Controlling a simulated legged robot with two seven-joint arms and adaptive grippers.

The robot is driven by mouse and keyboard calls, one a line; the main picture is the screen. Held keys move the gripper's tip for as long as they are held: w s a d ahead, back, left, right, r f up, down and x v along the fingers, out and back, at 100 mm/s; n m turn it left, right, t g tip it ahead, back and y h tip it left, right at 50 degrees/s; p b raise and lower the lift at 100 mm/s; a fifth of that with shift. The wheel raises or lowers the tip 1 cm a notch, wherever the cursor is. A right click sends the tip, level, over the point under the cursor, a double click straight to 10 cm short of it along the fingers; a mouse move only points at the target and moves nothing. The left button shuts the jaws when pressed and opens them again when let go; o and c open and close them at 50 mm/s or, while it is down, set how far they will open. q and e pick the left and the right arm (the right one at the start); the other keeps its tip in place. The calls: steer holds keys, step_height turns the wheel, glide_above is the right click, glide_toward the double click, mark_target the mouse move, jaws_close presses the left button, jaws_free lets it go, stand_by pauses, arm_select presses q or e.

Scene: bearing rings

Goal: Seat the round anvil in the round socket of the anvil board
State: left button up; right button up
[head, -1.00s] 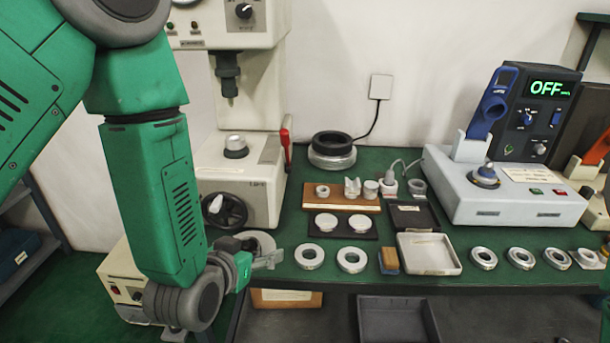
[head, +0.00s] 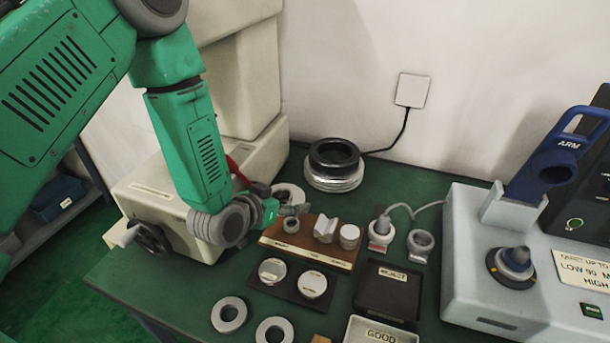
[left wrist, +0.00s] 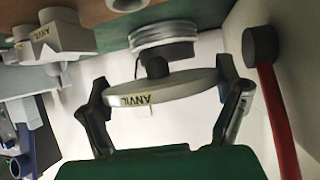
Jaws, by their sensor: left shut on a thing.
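The round anvil (head: 288,192) is a pale disc held by my left gripper (head: 284,209) just behind the left end of the anvil board. In the left wrist view the disc (left wrist: 160,95) shows an ANVIL label and sits between both fingers of the gripper (left wrist: 165,80); a dark stub shows beside its face. The anvil board (head: 308,252) is a wooden strip. A V-shaped block (head: 325,229) and a cylinder (head: 349,236) stand farther right.
The press (head: 170,190), with a red lever, is left of the board. A dark ring stack (head: 334,164) stands behind. A black two-disc plate (head: 292,283), black tray (head: 388,290) and GOOD tray (head: 378,332) lie in front. Loose rings (head: 229,315) lie front left.

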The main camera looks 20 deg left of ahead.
arm_select(q)
steer(key=shift+w+a+r, duration=0.1)
steer(key=shift+w+r, duration=0.05)
steer(key=shift+w, duration=0.05)
steer(key=shift+d, duration=0.2)
steer(key=shift+w+d+f+b, duration=0.1)
steer(key=shift+d+f+b, duration=1.05)
steer(key=shift+d+b, duration=0.1)
steer(key=shift+f, duration=0.25)
steer(key=shift+a+f, duration=0.2)
steer(key=shift+a, duration=0.15)
steer(key=shift+a+f, duration=0.1)
steer(key=shift+a, duration=0.55)
steer(key=shift+s+d, duration=0.2)
steer(key=shift+d, duration=0.7)
steer(key=shift+s+a, duration=0.1)
steer(key=shift+a, duration=0.5)
arm_select(e)
steer(key=shift+s+d+f, duration=0.1)
steer(key=shift+s+f, duration=0.05)
steer(key=shift+f, duration=1)
